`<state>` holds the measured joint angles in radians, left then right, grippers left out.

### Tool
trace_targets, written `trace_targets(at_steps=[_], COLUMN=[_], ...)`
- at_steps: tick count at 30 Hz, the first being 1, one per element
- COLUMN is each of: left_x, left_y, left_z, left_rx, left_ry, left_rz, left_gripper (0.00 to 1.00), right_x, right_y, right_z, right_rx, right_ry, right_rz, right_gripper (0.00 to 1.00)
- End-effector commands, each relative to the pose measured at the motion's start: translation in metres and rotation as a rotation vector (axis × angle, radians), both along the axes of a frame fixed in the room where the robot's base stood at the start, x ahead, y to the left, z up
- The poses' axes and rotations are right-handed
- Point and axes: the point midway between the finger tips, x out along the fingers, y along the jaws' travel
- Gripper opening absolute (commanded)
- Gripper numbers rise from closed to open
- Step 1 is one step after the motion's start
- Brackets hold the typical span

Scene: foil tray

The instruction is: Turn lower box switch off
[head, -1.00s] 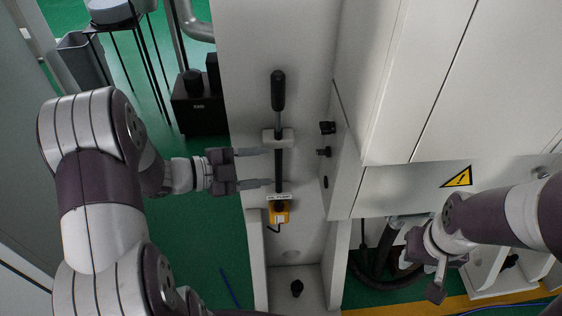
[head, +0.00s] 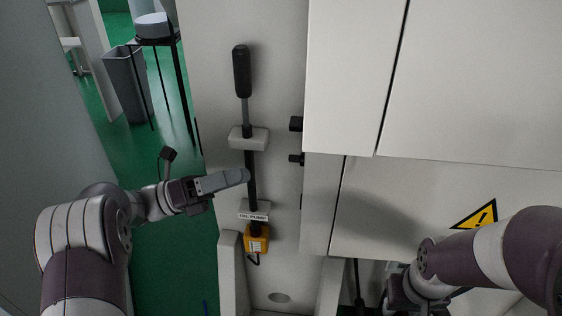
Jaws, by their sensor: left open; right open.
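A yellow box (head: 257,241) with a dark top sits low on the white panel, below a small plate labelled "OIL PUMP" (head: 254,216). Two black knobs, an upper one (head: 296,124) and a lower one (head: 297,159), stick out from the cabinet's side wall. I cannot tell which of these is the lower box switch, nor any switch position. My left gripper (head: 243,177) is open and empty. Its fingers overlap in view, with the tip over the black rod (head: 251,165), above and left of the yellow box; contact is unclear. My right gripper (head: 408,296) is open at the bottom right, partly cut off.
A black-handled lever (head: 242,72) stands above a white bracket (head: 249,138) on the panel. White cabinet doors (head: 470,90) fill the right, with a yellow warning triangle (head: 476,215). A grey bin (head: 127,85) stands at the back left on the green floor.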

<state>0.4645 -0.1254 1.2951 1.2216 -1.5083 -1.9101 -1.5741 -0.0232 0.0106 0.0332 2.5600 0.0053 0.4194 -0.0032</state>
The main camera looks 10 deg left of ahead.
Motion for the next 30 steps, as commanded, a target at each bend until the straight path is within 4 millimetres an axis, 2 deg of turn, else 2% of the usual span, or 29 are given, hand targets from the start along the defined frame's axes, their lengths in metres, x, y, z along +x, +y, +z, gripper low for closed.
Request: trace_targets(at_steps=[3, 6, 11, 16, 25, 30], left_x=[0.007, 0.014, 0.021, 0.024, 0.025, 0.025], left_y=[-0.030, -0.052, -0.076, -0.087, -0.089, -0.088], left_z=[0.010, 0.016, 0.023, 0.026, 0.027, 0.026], left_rx=[0.001, 0.001, 0.001, 0.001, 0.001, 0.001], left_ry=[0.001, 0.002, 0.004, 0.004, 0.005, 0.005], left_rz=[-0.005, -0.005, -0.003, 0.000, 0.001, 0.001], left_gripper=[0.60, 0.60, 0.60, 0.60, 0.60, 0.04], right_x=[0.000, 0.000, 0.000, 0.000, 0.000, 0.000], right_y=[0.000, 0.000, 0.000, 0.000, 0.000, 0.000], right_z=[0.004, 0.005, 0.006, 0.007, 0.007, 0.007], right_rx=[0.000, 0.000, 0.000, 0.000, 0.000, 0.000], right_ry=[0.000, 0.000, 0.000, 0.000, 0.000, 0.000], right_rz=[0.000, 0.000, 0.000, 0.000, 0.000, 0.000], right_gripper=[0.43, 0.43, 0.43, 0.43, 0.43, 0.43])
